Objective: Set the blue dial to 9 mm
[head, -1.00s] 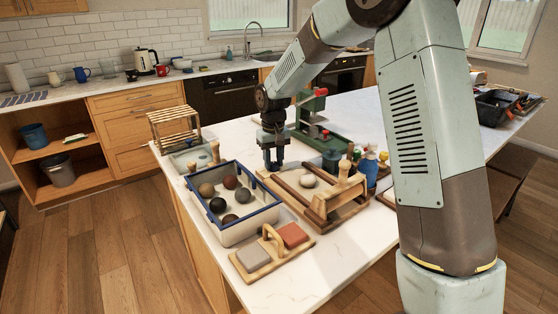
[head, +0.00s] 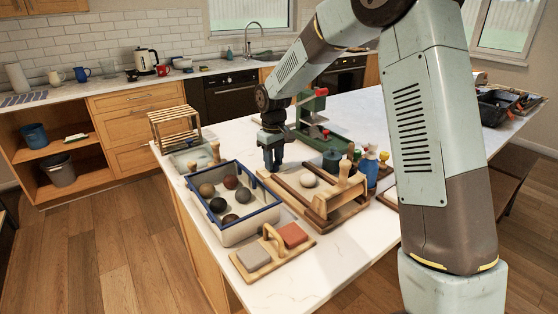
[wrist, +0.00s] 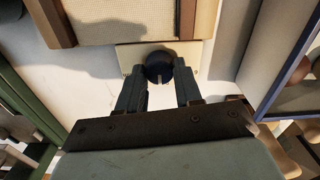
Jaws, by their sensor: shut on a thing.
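The blue dial (wrist: 159,66) is a dark round knob with a pale mark on its near side. It sits on a cream plate (wrist: 130,58) at the end of a wooden board with a canvas top (wrist: 140,17). My gripper (wrist: 160,84) points down and is shut on the dial, with one finger on each side. In the head view my gripper (head: 273,163) is at the far-left end of the wooden board (head: 292,197), and it hides the dial. I cannot read any scale numbers.
A blue-rimmed crate of balls (head: 238,236) stands close to the left of the board. A green press (head: 318,122) stands just behind my gripper. A wooden rack (head: 175,125) is at the back left. The worktop right of the press is clear.

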